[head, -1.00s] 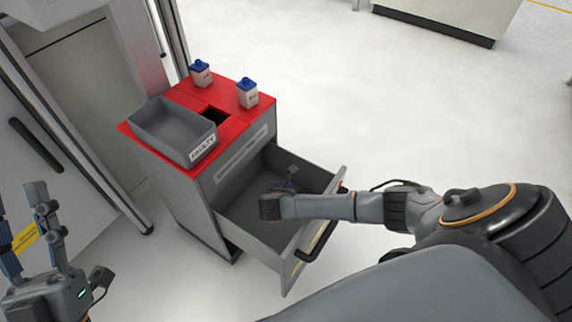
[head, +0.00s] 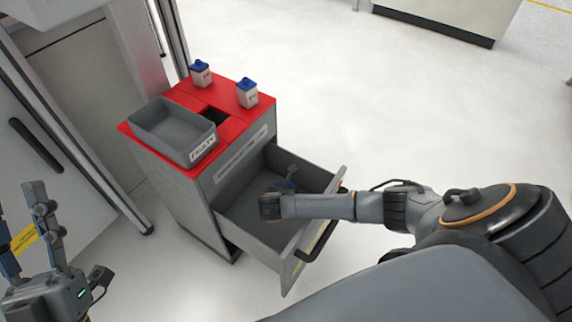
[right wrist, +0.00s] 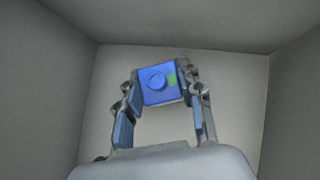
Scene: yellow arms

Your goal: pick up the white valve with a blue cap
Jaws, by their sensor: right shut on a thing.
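In the right wrist view a valve with a blue cap (right wrist: 159,82) is between the two fingers of my right gripper (right wrist: 162,98). Its blue top with a round knob faces the camera; its white body is hidden below. The fingers are shut on its sides, inside the open drawer (head: 245,213). In the head view the right gripper (head: 289,183) is partly hidden by its own wrist, and the held valve cannot be made out. Two more white valves with blue caps stand on the red cabinet top, one at the back (head: 201,74) and one at the right (head: 247,93). My left gripper (head: 28,225) is open and empty at the lower left.
A grey bin labelled FAULTY (head: 172,131) sits on the red top (head: 232,129) beside a dark square opening (head: 214,115). Drawer walls surround the right gripper on all sides. The drawer front (head: 309,246) has a dark handle. Open floor lies to the right.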

